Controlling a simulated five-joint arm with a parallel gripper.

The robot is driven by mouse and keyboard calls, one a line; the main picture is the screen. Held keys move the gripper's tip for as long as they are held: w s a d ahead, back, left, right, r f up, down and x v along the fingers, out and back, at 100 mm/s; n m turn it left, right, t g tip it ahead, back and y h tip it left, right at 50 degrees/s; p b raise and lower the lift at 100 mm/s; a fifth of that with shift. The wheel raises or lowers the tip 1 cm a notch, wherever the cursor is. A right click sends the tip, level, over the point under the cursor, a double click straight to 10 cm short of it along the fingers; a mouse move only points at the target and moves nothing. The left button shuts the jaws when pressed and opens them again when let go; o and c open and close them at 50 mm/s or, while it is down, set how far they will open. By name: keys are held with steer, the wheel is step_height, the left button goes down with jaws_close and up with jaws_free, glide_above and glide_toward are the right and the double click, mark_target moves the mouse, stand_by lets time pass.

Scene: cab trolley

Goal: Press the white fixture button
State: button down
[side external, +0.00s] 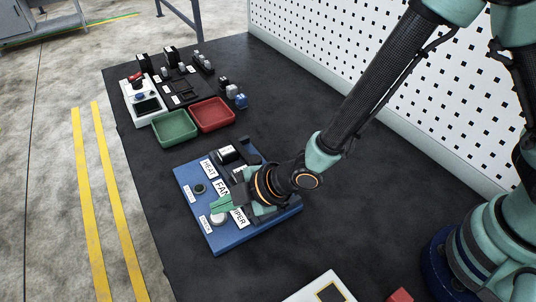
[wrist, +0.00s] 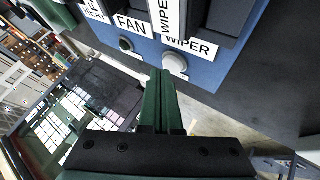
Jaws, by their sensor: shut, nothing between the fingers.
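The white fixture button (side external: 217,220) is a round pale cap near the front-left edge of the blue fixture panel (side external: 232,243). It also shows in the wrist view (wrist: 175,63), below the WIPER label. My gripper (side external: 215,203) is over the panel with its green fingers together and nothing between them. In the wrist view the fingertips (wrist: 160,74) are just left of and below the white button in the picture. I cannot tell whether they touch it. A dark green button (side external: 199,188) sits farther along the same panel, and shows in the wrist view (wrist: 126,44) by the FAN label.
The panel carries black switches (side external: 228,153) and white labels. A green tray (side external: 175,128) and a red tray (side external: 212,115) stand behind it. A white box (side external: 141,103) with a red switch and small black parts lie farther back. The dark table (side external: 162,205) is clear left of the panel.

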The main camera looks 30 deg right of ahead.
mark_target(224, 214)
steer(key=shift+f, duration=0.35)
stand_by(0.5)
steer(key=shift+r, duration=0.8)
step_height(224, 214, up, 6)
stand_by(0.6)
